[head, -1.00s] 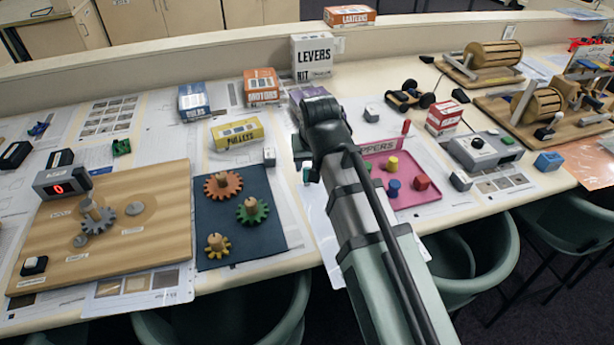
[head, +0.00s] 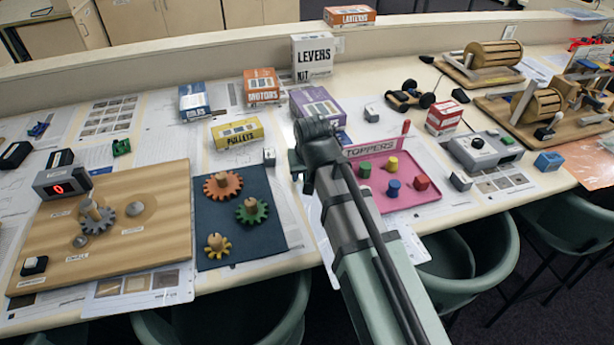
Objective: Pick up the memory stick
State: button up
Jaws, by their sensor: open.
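I cannot pick out the memory stick with certainty in the head view; it may be hidden behind my arm or too small to tell. A small blue patch (head: 342,137) shows just right of my wrist, below the purple box (head: 317,104); I cannot tell what it is. My gripper (head: 301,172) points down over the papers between the dark blue gear mat (head: 240,244) and the pink tray (head: 437,187). It is open, its fingers are small and partly hidden by my wrist, and I see nothing held.
A grey block (head: 269,157) stands just left of my gripper. The yellow pulleys box (head: 237,131) is behind it. Several coloured pegs stand on the pink tray, with a raised "TOPPERS" sign (head: 372,147). The wooden gear board (head: 110,225) fills the left. Papers right of the mat are clear.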

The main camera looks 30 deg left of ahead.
grip_shut()
dwell(0.4)
